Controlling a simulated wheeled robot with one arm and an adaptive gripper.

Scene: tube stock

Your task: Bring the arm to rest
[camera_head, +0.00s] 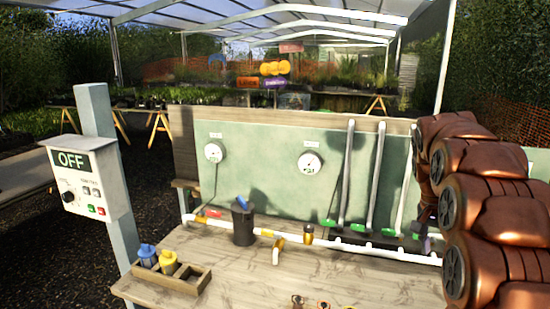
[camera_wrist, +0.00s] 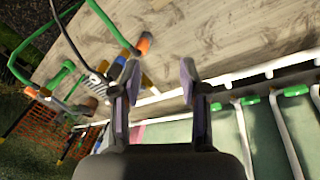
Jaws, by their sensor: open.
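My arm (camera_head: 490,200), with copper-coloured links, is folded at the right side of the head view. My gripper (camera_wrist: 160,80) is open and empty in the wrist view, its two fingers apart with bare wood between them. It points toward the wooden bench (camera_head: 330,285); its height above it is hard to judge. In the head view the gripper is mostly hidden behind the arm. White pipes with green ends (camera_head: 381,175) stand against the pale green back panel (camera_head: 250,155), and a white pipe (camera_head: 350,245) runs along the bench.
A dark cup (camera_head: 243,225) stands on the bench at centre left. A wooden box (camera_head: 195,280) holds blue and yellow fittings near the front left. A control box (camera_head: 88,180) reading OFF is on a post at left. The bench's front middle is mostly clear.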

